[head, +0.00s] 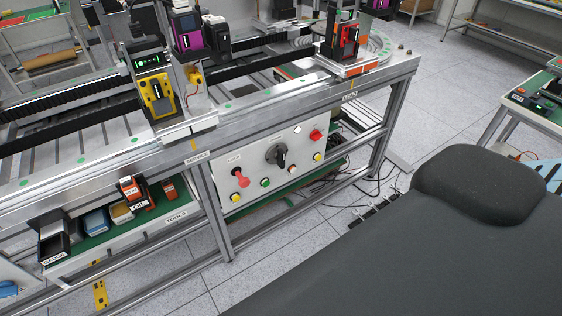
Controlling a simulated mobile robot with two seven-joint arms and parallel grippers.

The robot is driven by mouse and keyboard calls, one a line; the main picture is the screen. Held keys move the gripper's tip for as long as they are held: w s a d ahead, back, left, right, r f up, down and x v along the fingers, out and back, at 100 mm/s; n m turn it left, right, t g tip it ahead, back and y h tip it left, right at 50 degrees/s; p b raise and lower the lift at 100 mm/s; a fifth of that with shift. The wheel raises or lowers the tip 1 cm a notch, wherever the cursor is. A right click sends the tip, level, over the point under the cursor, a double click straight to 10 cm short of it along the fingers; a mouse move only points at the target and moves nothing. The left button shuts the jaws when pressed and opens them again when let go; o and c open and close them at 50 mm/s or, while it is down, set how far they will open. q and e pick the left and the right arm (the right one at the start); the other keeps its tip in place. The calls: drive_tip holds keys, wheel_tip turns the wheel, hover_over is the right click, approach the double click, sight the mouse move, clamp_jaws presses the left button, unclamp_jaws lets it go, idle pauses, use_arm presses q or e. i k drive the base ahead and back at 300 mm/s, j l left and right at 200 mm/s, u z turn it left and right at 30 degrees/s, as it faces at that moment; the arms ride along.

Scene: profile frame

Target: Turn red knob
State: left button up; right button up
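A light grey control panel (253,163) hangs under the front edge of the machine table. A small red knob (316,135) sits at its upper right. A red handle-like control (241,178) juts out at its left. I cannot tell which of these two red parts the task names. A larger black rotary knob (277,155) is between them. Yellow, green, salmon and white buttons sit around them. Neither of my grippers shows in the head view, and nothing touches the panel.
The machine table (397,66) carries rails and several devices above the panel. A shelf (150,231) to the left of the panel holds boxes and bins. A table leg (207,205) stands just left of the panel. The tiled floor (285,241) before the panel is clear.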

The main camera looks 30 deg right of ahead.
sight(315, 135)
drive_tip(key=z, duration=1.35)
drive_tip(key=i+l+u, duration=0.1)
drive_tip(key=i+l, duration=0.15)
drive_tip(key=l, duration=0.15)
drive_tip(key=i+l+u, duration=0.1)
drive_tip(key=l, duration=0.3)
drive_tip(key=i+l+u, duration=0.15)
drive_tip(key=i+l, duration=0.15)
drive_tip(key=i+l+u, duration=0.1)
drive_tip(key=l, duration=0.45)
drive_tip(key=i+l+u, duration=0.1)
drive_tip(key=i+l, duration=0.15)
drive_tip(key=l, duration=0.25)
drive_tip(key=i+l+u, duration=0.1)
drive_tip(key=l, duration=0.35)
drive_tip(key=i+l+u, duration=0.15)
drive_tip(key=l, duration=0.35)
drive_tip(key=i+l+u, duration=0.1)
drive_tip(key=l, duration=0.4)
drive_tip(key=i, duration=0.05)
